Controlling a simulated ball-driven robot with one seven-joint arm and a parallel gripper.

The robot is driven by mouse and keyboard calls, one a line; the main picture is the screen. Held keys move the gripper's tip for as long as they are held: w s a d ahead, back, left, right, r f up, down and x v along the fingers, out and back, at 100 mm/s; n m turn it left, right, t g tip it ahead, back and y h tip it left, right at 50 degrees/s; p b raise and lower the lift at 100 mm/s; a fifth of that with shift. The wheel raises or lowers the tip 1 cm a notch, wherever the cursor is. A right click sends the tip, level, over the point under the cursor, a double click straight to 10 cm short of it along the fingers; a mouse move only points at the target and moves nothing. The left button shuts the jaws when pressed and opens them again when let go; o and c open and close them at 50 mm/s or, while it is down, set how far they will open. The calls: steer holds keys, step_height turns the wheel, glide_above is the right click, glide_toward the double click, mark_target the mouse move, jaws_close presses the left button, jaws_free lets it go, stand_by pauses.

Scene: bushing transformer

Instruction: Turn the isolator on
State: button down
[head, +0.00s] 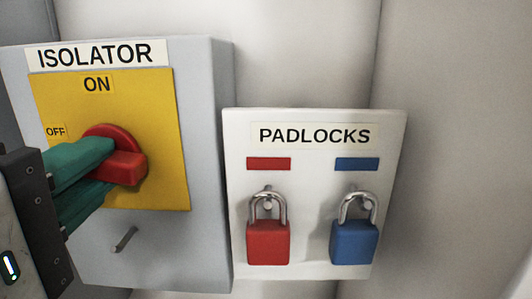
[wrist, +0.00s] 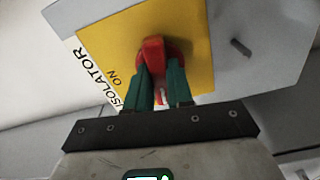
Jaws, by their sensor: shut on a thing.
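The isolator is a grey box (head: 207,150) with a yellow plate (head: 165,110), labelled ON at the top and OFF at the left. Its red rotary handle (head: 125,167) lies roughly level across the plate, not upright towards ON. My gripper (head: 107,168) comes in from the left with its green fingers shut on the handle, one above and one below. The wrist view shows the red handle (wrist: 152,50) between the two fingers of my gripper (wrist: 161,75). The fingers hide part of the handle and plate.
A metal peg (head: 125,239) sticks out of the box below the plate. To the right, a white padlocks board (head: 305,205) holds a red padlock (head: 267,241) and a blue padlock (head: 354,241) on pegs. The space in front of the board looks free.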

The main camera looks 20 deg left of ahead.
steer(key=m+b, duration=0.1)
steer(key=m, duration=0.3)
steer(key=shift+f, duration=0.15)
steer(key=m+b, duration=0.1)
steer(key=m, duration=0.3)
steer(key=m+b, duration=0.2)
steer(key=m, duration=0.2)
steer(key=shift+f+b, duration=0.1)
steer(key=shift+b, duration=0.2)
steer(key=shift+m+b, duration=0.9)
steer(key=shift+m, duration=1.2)
steer(key=c, duration=1)
jaws_free()
steer(key=shift+r, duration=0.2)
